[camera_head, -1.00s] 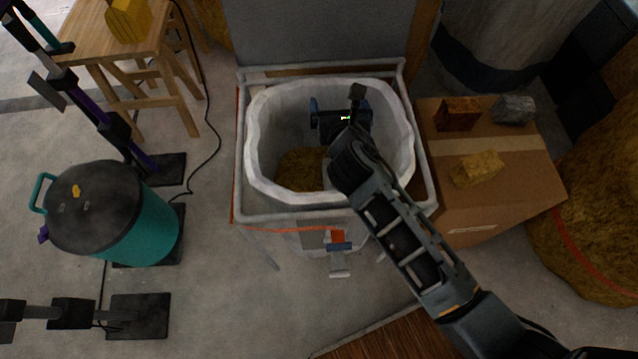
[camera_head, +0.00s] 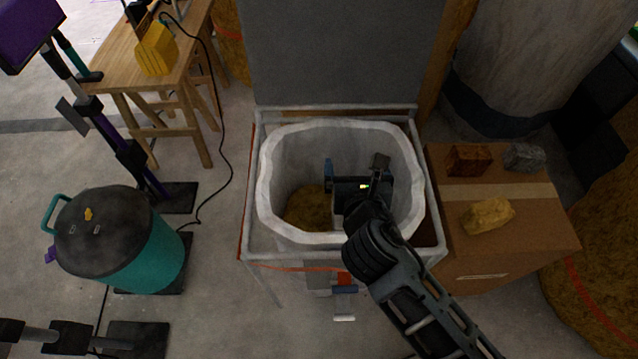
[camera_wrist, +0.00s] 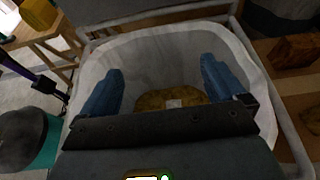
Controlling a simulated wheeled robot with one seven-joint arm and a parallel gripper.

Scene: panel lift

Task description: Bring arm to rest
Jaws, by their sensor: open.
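My arm (camera_head: 375,245) reaches from the lower right to the white tub (camera_head: 268,195). My gripper (camera_head: 357,172) is over or inside the tub's mouth; its depth is hard to tell. In the wrist view its two blue fingers (camera_wrist: 160,72) are spread wide with nothing between them. Below the fingers, a yellow-brown mass (camera_head: 308,208) lies in the tub's bottom; it also shows in the wrist view (camera_wrist: 150,100), with a small pale square on it.
A grey upright panel (camera_head: 335,50) stands behind the tub. A cardboard box (camera_head: 510,250) with several rocks (camera_head: 488,215) is close on the right. A teal lidded bucket (camera_head: 140,260) and a wooden stool (camera_head: 165,100) are at left. Floor between bucket and tub is clear.

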